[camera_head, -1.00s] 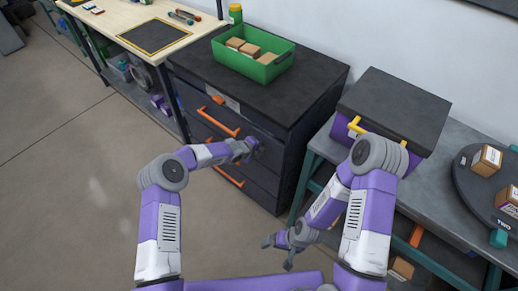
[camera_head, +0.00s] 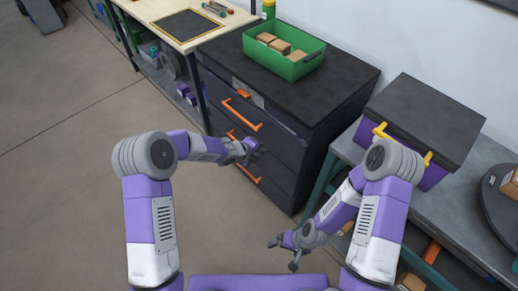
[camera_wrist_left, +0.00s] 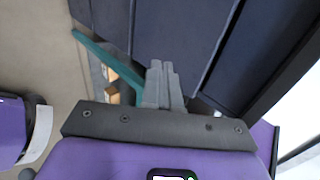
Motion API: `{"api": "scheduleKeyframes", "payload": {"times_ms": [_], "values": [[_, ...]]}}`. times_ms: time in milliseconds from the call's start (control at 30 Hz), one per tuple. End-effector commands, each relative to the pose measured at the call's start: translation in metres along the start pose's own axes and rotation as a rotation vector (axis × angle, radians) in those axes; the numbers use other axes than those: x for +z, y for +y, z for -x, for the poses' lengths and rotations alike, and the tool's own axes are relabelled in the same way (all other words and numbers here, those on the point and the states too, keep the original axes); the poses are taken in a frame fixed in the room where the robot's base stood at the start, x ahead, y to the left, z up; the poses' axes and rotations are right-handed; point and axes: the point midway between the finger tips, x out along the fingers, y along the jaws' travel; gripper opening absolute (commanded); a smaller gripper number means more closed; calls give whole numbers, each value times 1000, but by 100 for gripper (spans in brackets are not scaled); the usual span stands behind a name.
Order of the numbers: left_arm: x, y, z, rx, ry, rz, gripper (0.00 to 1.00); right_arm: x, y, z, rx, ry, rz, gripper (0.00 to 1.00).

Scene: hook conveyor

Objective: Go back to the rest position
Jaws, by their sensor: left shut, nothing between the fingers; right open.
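My left gripper (camera_head: 252,148) is in front of the dark drawer cabinet, shut and empty. In the left wrist view its fingers (camera_wrist_left: 161,84) are closed together, with dark drawer fronts beyond them. In the head view I cannot tell whether it touches the cabinet. My right gripper (camera_head: 284,254) is lower down, over the floor between the cabinet and the right bench, open and empty.
The dark cabinet (camera_head: 335,95) has orange handles, and its drawers look closed. A green bin (camera_head: 287,67) with brown boxes stands on it. A purple case with a black lid (camera_head: 425,118) sits on the grey right bench (camera_head: 435,215). Floor is clear at left.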

Motion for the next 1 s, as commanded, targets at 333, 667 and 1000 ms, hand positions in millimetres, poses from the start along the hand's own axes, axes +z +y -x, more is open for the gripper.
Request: {"api": "scheduleKeyframes", "payload": {"times_ms": [333, 667, 1000], "values": [[0, 4, 5, 4, 1, 17, 0, 0, 0, 0, 0, 0, 0, 100], [-56, 141, 25, 213, -23, 1101, 0, 0, 0, 0, 0, 0, 0, 100], [-144, 284, 100, 437, -487, 2419, 0, 0, 0, 0, 0, 0, 0, 100]]}}
